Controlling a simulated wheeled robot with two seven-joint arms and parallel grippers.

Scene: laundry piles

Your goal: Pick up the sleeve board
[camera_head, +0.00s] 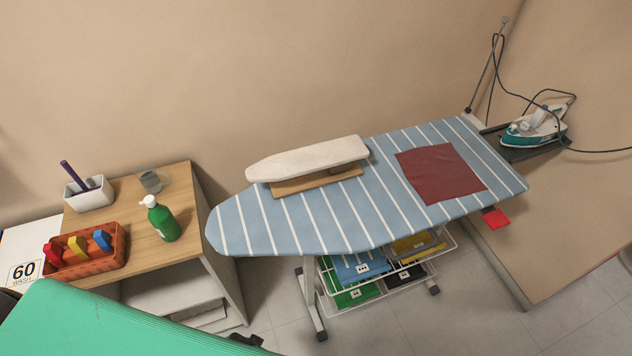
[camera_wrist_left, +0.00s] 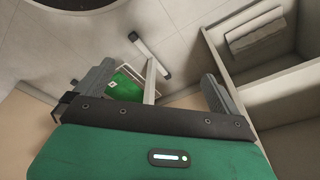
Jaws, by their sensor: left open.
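The sleeve board (camera_head: 308,158) has a pale cream padded top and a wooden base (camera_head: 318,181). It lies on the blue, white-striped ironing board (camera_head: 290,222), toward its back edge left of centre. My left gripper (camera_wrist_left: 158,75) shows in the left wrist view with its fingers wide apart and nothing between them. It points down toward the floor and the ironing board's leg. In the head view my green left arm fills the lower left, in front of and well away from the sleeve board. The sleeve board is not in the wrist view. My right gripper is not in view.
A red cloth (camera_head: 440,173) lies right of the sleeve board, with an iron (camera_head: 535,126) beyond. A wooden cabinet (camera_head: 130,207) at left holds a green bottle (camera_head: 163,222), an orange basket (camera_head: 88,262) and a white cup (camera_head: 89,194). A wire rack (camera_head: 390,270) stands underneath.

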